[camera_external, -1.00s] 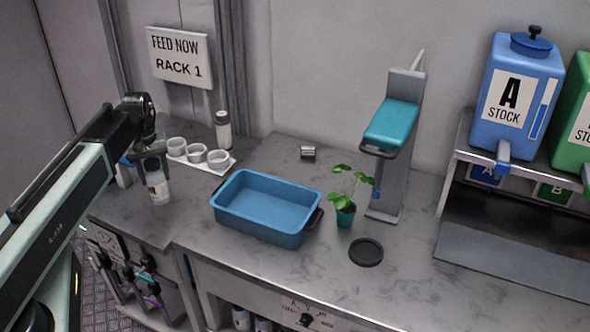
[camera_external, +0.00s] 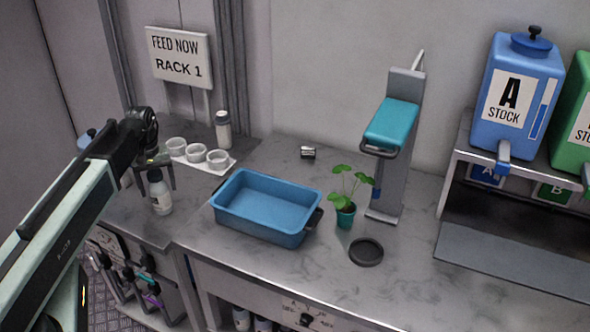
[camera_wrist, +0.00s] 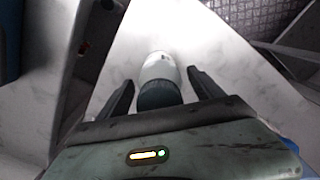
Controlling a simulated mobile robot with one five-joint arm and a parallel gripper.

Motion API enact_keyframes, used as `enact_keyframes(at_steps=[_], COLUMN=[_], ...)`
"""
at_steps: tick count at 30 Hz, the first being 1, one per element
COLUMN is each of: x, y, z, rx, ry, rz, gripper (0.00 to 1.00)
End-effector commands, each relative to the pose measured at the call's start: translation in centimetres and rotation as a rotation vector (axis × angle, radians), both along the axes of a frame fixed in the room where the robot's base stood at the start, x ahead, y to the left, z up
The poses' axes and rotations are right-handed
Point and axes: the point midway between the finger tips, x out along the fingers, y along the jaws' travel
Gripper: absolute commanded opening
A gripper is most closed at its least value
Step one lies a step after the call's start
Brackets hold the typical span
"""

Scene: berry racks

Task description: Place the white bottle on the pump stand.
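The white bottle (camera_external: 161,194) with a dark cap stands on the left part of the counter, just below my gripper (camera_external: 157,172). In the wrist view the bottle (camera_wrist: 160,68) lies between the two fingers of my gripper (camera_wrist: 162,88), with its dark cap toward the palm. The fingers are apart, with gaps on both sides of the bottle. A grey upright stand with a teal head (camera_external: 392,124) is at the back right of the counter. A dark round disc (camera_external: 366,252) lies in front of it. I cannot tell which of these is the pump stand.
A blue tub (camera_external: 265,232) sits mid-counter, with a potted plant (camera_external: 345,216) to its right. A white tray (camera_external: 228,166) with white cups and another capped bottle (camera_external: 223,133) are behind. A small metal piece (camera_external: 308,153) lies at the back. Stock tanks (camera_external: 540,92) stand at right.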

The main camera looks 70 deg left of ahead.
Motion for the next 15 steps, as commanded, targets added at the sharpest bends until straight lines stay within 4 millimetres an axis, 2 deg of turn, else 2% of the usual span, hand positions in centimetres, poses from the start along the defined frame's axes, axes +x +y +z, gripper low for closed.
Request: enact_keyframes(at_steps=[8,11,15], x=[0.0,0.0,0.0], y=[0.0,0.0,0.0], z=[0.5,1.5,4.0], rx=[0.0,0.0,0.0], ry=[0.0,0.0,0.0], rz=[0.0,0.0,0.0], gripper=[0.76,0.76,0.76])
